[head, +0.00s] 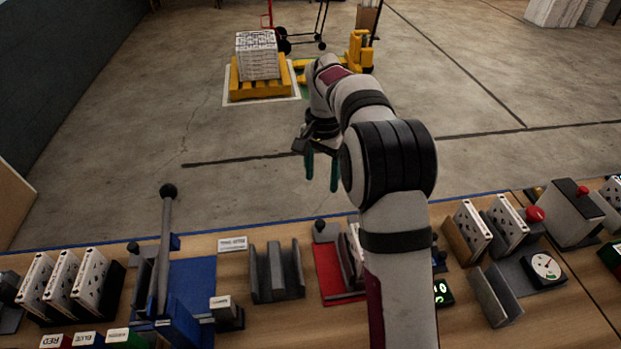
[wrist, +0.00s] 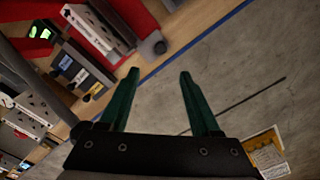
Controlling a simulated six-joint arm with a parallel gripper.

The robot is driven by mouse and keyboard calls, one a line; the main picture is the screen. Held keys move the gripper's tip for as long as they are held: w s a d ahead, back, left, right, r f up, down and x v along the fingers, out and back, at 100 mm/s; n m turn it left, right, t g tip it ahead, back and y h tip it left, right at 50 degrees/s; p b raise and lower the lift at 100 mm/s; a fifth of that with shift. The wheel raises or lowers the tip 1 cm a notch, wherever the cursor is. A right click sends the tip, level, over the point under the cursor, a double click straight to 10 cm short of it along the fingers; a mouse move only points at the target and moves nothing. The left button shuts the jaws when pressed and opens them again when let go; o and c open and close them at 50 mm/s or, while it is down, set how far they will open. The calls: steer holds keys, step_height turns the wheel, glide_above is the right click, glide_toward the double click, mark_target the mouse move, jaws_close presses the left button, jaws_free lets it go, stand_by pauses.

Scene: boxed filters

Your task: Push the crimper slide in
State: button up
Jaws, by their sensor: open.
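My gripper (head: 322,172) hangs over the floor beyond the bench's far edge, with its green fingers apart and nothing between them. The fingers also show spread in the wrist view (wrist: 159,76). A red-based fixture (head: 333,272) with grey upright plates and a dark knob (head: 320,226) at its far end stands on the bench, partly hidden behind my arm. It looks like the crimper, though no readable label confirms this. I cannot tell how far the slide is in.
A blue-based lever press (head: 190,285) stands left, its tall ball-topped handle (head: 168,192) upright. A grey slotted holder (head: 276,272) is beside the red base. Boxed filters, a dial gauge (head: 544,267) and a red-button unit (head: 570,215) occupy the bench. A yellow pallet (head: 262,88) stands on open floor.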

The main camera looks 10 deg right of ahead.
mark_target(320, 223)
steer(key=f, duration=1.6)
steer(key=shift+w+d+f, duration=0.1)
steer(key=shift+w, duration=0.2)
jaws_close()
stand_by(0.4)
